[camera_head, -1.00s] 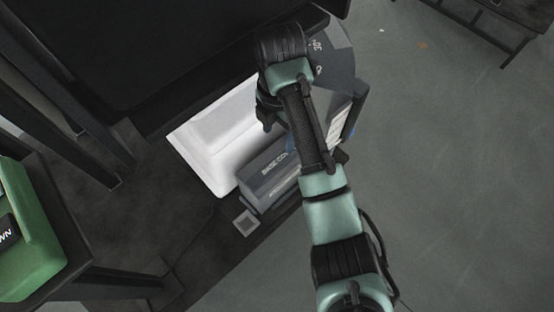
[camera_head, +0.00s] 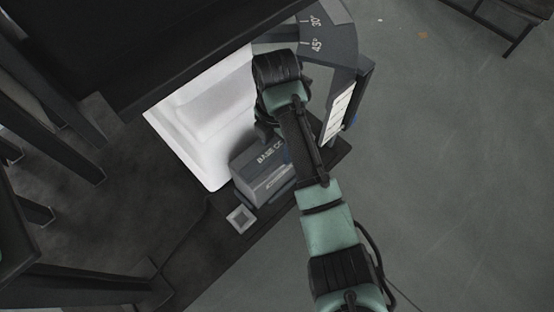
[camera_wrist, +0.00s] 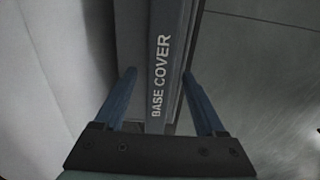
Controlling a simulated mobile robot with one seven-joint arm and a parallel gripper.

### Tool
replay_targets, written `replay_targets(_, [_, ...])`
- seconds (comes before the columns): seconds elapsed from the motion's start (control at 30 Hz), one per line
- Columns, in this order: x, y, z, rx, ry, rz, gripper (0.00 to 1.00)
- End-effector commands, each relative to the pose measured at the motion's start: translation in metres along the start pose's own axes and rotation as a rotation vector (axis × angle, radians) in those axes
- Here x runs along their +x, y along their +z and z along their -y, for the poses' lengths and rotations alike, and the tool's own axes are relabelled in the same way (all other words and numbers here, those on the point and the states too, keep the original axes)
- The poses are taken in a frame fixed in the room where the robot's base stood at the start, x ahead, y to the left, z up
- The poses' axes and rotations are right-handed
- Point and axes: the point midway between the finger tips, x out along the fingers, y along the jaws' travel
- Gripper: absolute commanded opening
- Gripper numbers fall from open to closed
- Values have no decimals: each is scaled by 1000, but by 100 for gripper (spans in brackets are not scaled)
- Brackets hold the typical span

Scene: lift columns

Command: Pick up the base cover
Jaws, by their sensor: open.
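The base cover (camera_head: 262,172) is a dark grey block with light lettering "BASE CO..." in the head view. It stands on a dark surface beside a white part, and my arm hides its right end. In the wrist view the base cover (camera_wrist: 164,62) runs upright through the middle with "BASE COVER" readable on it. My gripper (camera_wrist: 160,85) is open, with one blue finger on each side of the cover. I cannot tell whether the fingers touch it. In the head view my arm's end hides most of the gripper.
A white moulded part (camera_head: 200,125) lies left of the cover. A small square piece (camera_head: 241,219) sits near the cover's lower end. A grey angle scale (camera_head: 325,40) marked 30° and 45° stands behind my arm. Open floor (camera_head: 450,180) lies to the right.

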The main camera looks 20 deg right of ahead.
Motion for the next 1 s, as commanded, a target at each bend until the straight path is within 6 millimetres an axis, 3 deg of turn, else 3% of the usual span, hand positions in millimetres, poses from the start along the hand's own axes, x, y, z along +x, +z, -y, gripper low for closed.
replay_targets(0.1, [-1, 0, 0, 0, 0, 0, 69])
replay_targets(0.5, [-1, 0, 0, 0, 0, 0, 0])
replay_targets(0.87, [-3, 0, 0, 0, 1, 1, 0])
replay_targets(1.0, [-18, 1, -1, 0, 3, 2, 0])
